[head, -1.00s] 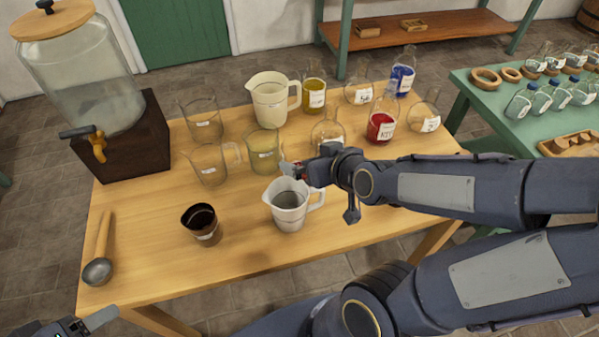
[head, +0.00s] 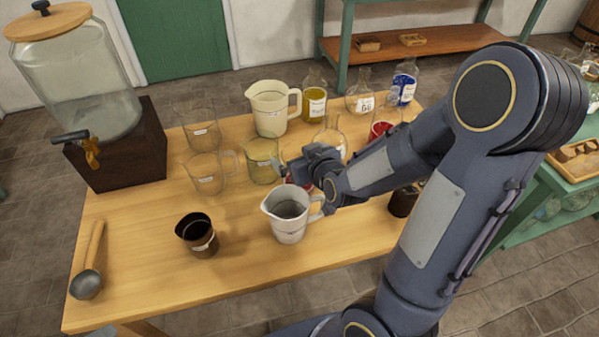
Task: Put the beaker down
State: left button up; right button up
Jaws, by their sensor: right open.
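My right gripper (head: 300,174) is open just behind and above the white jug (head: 289,222), near the table's middle. Its fingers are small and partly hidden. A clear glass rim and a patch of red show beside the gripper. I cannot tell whether this is a separate beaker. A glass beaker with pale yellow liquid (head: 260,165) stands upright just left of it. Two clear glass beakers, a rear one (head: 199,127) and a front one with a handle (head: 206,175), stand farther left. My left gripper is not in view.
A cream jug (head: 269,115) and labelled bottles (head: 315,100) stand at the table's back. A dark cup (head: 197,235) and a ladle (head: 87,280) are front left. A large glass dispenser (head: 80,80) stands at the left. Bare wood (head: 140,250) lies between ladle and cup.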

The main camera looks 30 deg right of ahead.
jog(key=shift+c, duration=0.4)
jog(key=c, duration=1.5)
jog(key=shift+r, duration=0.1)
